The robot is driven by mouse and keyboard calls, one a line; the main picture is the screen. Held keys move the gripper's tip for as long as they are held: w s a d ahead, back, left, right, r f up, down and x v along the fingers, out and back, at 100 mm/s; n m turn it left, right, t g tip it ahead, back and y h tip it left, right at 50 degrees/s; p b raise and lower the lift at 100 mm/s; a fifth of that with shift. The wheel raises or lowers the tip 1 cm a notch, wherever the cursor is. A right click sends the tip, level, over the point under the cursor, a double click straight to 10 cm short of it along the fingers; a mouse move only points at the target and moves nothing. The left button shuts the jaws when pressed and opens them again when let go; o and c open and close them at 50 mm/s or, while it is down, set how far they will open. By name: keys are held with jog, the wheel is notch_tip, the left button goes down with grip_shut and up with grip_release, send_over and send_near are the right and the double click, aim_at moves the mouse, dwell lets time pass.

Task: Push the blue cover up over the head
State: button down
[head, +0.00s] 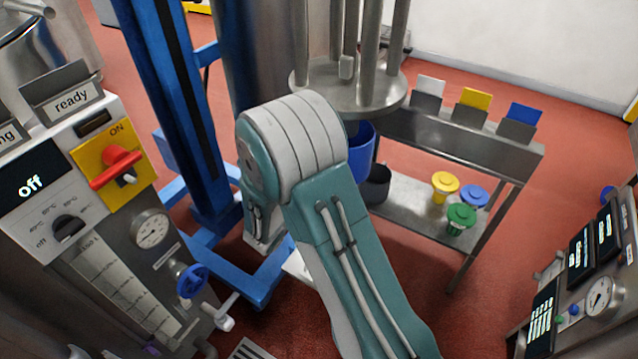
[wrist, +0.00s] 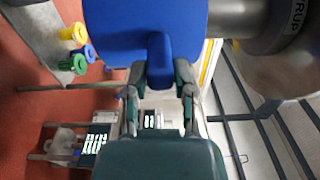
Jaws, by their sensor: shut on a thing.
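The blue cover (wrist: 150,22) fills the top middle of the wrist view, with a short tab (wrist: 158,55) pointing toward me. My gripper (wrist: 159,82) is shut on this tab, one finger on each side. In the head view the cover (head: 362,150) shows only in part, behind my arm and below a round steel plate with rods (head: 350,92), which looks like the head. My gripper is hidden there by my arm. How far the cover surrounds the head cannot be told.
A steel bench (head: 450,139) stands behind, with coloured cards on top and yellow, blue and green knobbed pieces (head: 445,185) on its lower shelf. A blue column (head: 165,95) and a control panel (head: 75,190) stand left. A steel cylinder (wrist: 240,18) is right of the cover.

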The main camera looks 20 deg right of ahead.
jog(key=shift+a+r, duration=0.25)
jog(key=shift+d, duration=0.1)
jog(key=shift+d, duration=0.25)
jog(key=shift+a, duration=0.1)
jog(key=shift+s+a, duration=0.1)
jog(key=shift+a, duration=0.4)
jog(key=shift+d, duration=0.2)
dwell(0.4)
